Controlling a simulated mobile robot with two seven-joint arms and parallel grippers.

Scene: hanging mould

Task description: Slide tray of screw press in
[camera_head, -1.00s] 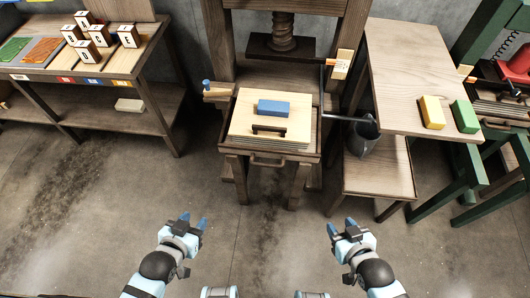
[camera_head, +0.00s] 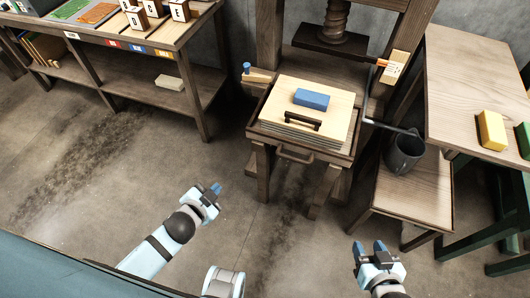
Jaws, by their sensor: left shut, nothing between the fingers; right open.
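The screw press (camera_head: 328,38) stands at the back centre, with a dark wooden plate under its thick screw. Its tray (camera_head: 258,139) sits pulled out toward me in front of the press, with a handle (camera_head: 294,156) on its front edge. On the tray lies a stack of pale boards (camera_head: 340,101) with a dark handle, and a blue block (camera_head: 311,99) rests on top. My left gripper (camera_head: 214,190) is shut and empty, below and left of the tray, apart from it. My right gripper (camera_head: 369,249) is open and empty, low and to the right of the tray.
A workbench (camera_head: 150,68) with lettered cubes is at the left. The floor before the press is open.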

